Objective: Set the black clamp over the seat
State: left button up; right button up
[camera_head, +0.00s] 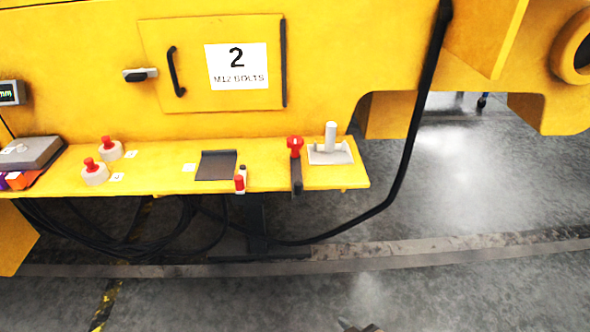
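A black bar-shaped piece with a red knob (296,174) stands at the front edge of the yellow shelf, right of its middle. It looks like the black clamp. Its lower end reaches past the shelf's front edge. Just right of it is a light grey metal piece with a flat base and an upright round post (331,140). I cannot tell for sure whether this is the seat. A dark flat plate (216,165) lies on the shelf further left. Neither gripper can be made out. A small dark tip shows at the bottom edge, too little to identify.
The yellow shelf (150,182) also holds two white round pieces with red tops (95,173) (110,149), a small red-and-white bottle (240,180) and a grey case (28,152). A black cable (408,150) hangs right of the shelf. Dark cables loop below it.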

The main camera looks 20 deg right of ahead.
aim_at(296, 172)
jog(key=z, duration=0.9)
jog(key=i, duration=0.35)
jog(key=u, duration=0.45)
